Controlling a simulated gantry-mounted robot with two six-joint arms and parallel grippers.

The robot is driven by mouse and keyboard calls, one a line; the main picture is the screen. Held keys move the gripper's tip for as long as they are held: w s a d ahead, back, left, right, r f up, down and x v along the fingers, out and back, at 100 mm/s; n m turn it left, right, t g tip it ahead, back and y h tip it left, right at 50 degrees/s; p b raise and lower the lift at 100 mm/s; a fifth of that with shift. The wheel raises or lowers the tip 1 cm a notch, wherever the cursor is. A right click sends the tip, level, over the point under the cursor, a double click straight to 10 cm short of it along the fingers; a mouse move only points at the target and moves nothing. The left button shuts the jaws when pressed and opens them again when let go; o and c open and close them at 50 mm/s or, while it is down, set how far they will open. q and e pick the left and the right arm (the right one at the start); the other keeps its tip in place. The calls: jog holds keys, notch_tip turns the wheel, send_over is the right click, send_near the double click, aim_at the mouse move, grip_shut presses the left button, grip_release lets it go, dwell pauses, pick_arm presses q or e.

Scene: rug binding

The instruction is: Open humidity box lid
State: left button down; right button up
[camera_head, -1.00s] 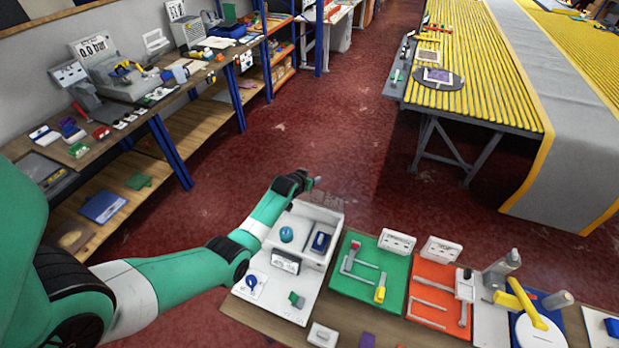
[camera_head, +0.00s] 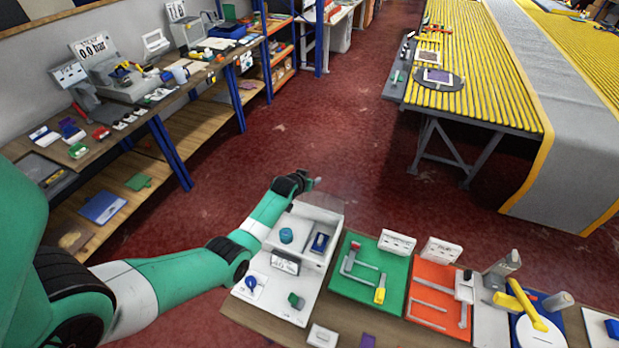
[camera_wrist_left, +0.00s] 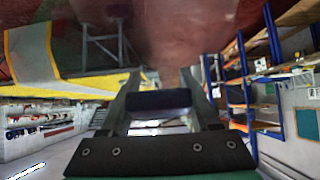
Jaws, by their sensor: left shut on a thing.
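The humidity box (camera_head: 282,262) is a white box with a small display on its front, at the lower middle of the head view. Its top is uncovered, and a teal round thing (camera_head: 286,235) and a blue item (camera_head: 320,242) show inside. A faint see-through lid (camera_head: 322,201) stands raised at the box's back edge. My left gripper (camera_head: 316,183) is behind and above the box, at the lid's upper edge. In the left wrist view its fingers are shut on a dark bar (camera_wrist_left: 158,99), which looks like the lid's handle. My right gripper is out of view.
A green tray (camera_head: 362,270) and an orange tray (camera_head: 437,298) stand to the right of the box on the same bench. A yellow-handled tool (camera_head: 527,303) lies farther right. Open red floor (camera_head: 320,120) lies behind the bench.

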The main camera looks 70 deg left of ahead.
pick_arm(q)
jog(key=shift+s+d+f, duration=0.2)
jog(key=shift+f, duration=0.35)
jog(key=shift+c, duration=1.3)
grip_release()
jog(key=shift+o, duration=0.7)
jog(key=shift+r, duration=0.2)
jog(key=p+v, duration=0.6)
jog(key=v, duration=0.5)
jog(key=shift+r, duration=0.3)
jog(key=shift+d, duration=0.1)
jog(key=shift+c, duration=0.3)
